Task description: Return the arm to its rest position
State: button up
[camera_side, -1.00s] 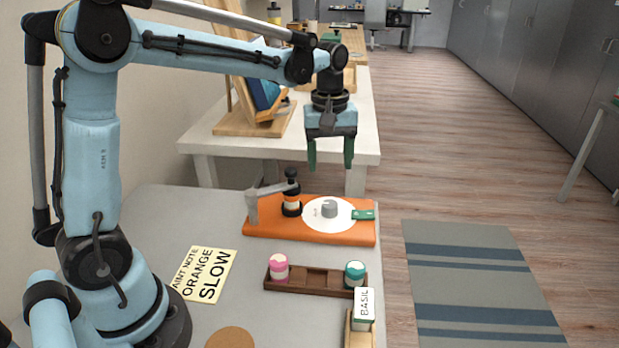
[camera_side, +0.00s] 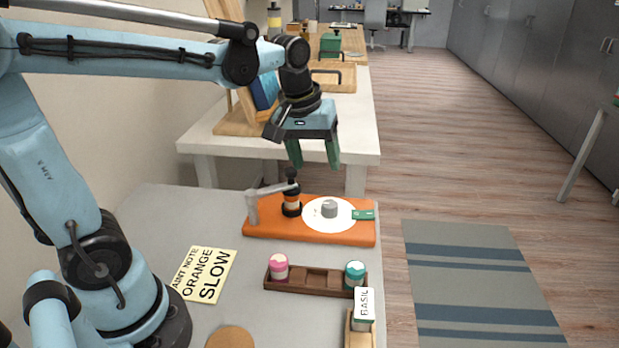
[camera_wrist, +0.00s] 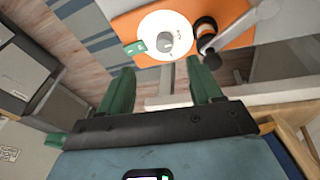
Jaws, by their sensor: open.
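My gripper (camera_side: 314,158) is open and empty, with two green fingers pointing down. In the side view it hangs in the air above the orange base (camera_side: 355,236). The wrist view shows its two fingers (camera_wrist: 160,92) apart with nothing between them. The orange base carries a white disc with a grey knob (camera_side: 329,209), a green tab (camera_side: 363,214) and a dark cylinder with an orange band (camera_side: 292,205) under a grey swing arm (camera_side: 254,208).
A dark rack (camera_side: 315,279) holds a pink jar (camera_side: 279,268) and a teal jar (camera_side: 355,274). A BASIL box (camera_side: 364,307), a note card (camera_side: 205,272) and a round cork mat (camera_side: 230,338) lie nearby. A white table (camera_side: 360,130) with a wooden easel (camera_side: 232,122) stands behind.

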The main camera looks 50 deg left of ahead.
jog(key=s+d+f+m+t, duration=0.2)
jog(key=s+f+m+t, duration=0.1)
jog(key=s+m, duration=0.4)
jog(key=shift+s+t, duration=0.45)
jog(key=shift+t, duration=0.15)
